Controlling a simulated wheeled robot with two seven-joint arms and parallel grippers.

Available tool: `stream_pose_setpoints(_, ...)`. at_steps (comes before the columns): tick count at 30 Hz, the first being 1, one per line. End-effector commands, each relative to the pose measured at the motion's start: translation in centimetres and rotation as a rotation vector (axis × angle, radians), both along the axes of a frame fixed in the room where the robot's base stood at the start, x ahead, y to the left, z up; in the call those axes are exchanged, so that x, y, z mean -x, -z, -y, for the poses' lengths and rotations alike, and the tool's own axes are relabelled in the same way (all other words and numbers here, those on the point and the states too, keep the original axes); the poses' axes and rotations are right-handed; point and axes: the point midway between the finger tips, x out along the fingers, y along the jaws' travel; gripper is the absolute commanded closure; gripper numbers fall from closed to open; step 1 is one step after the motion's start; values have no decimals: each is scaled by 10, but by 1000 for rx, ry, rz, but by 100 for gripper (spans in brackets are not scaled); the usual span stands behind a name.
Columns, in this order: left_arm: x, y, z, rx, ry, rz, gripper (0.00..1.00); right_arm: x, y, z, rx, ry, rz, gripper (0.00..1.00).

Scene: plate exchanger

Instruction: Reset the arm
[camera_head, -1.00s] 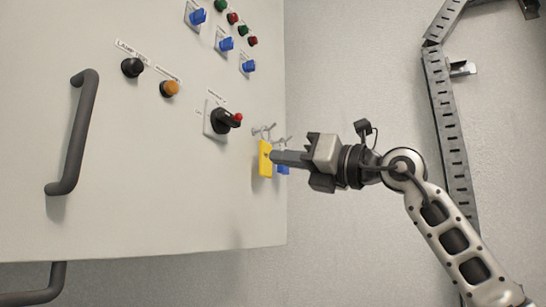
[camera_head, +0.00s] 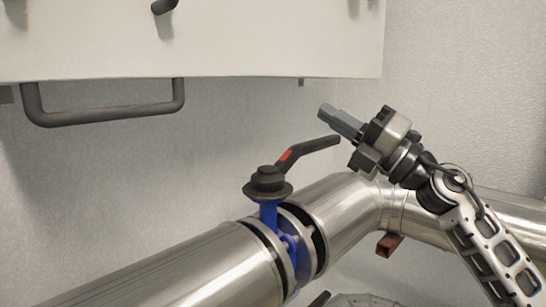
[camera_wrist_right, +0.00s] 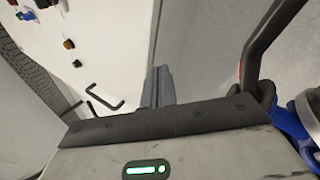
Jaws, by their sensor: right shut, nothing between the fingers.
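My right gripper (camera_head: 340,122) is shut and empty in the head view, to the right of centre, with its fingers pointing up and left. It is clear of the cabinet and just above the end of the black valve lever. In the right wrist view its closed fingers (camera_wrist_right: 158,88) point away past the cabinet's edge. My right arm reaches in from the lower right. My left gripper does not show.
A pipe (camera_head: 180,272) with a blue valve (camera_head: 270,216) and a black lever (camera_head: 312,148) lies below and close to the gripper. The cabinet (camera_head: 230,40) with a dark handle (camera_head: 105,115) is above left. Bare wall (camera_head: 450,80) lies to the right.

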Motion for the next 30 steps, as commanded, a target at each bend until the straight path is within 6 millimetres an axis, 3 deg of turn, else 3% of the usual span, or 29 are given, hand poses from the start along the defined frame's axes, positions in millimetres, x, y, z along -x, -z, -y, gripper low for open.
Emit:
stream_pose_setpoints(1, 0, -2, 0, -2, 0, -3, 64, 1, 32, -2, -103, -29, -103, 100)
stream_pose_setpoints(7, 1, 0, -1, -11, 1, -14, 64, 14, 150, 12, -520, -38, -525, 100)
stream_pose_setpoints(11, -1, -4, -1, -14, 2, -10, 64, 37, 237, 26, -778, 28, -832, 100)
stream_pose_setpoints(14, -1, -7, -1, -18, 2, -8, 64, 68, 306, 36, -957, 108, -1075, 100)
stream_pose_setpoints(18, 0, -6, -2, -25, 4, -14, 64, 130, 391, 42, -1173, 240, -1397, 100)
stream_pose_setpoints(21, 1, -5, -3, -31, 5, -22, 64, 178, 435, 43, -1289, 330, -1590, 100)
stream_pose_setpoints(24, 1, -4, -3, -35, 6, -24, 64, 218, 463, 41, -1372, 401, -1735, 100)
stream_pose_setpoints(27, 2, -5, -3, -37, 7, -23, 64, 245, 478, 39, -1422, 447, -1825, 100)
stream_pose_setpoints(30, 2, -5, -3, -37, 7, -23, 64, 257, 485, 38, -1444, 467, -1867, 100)
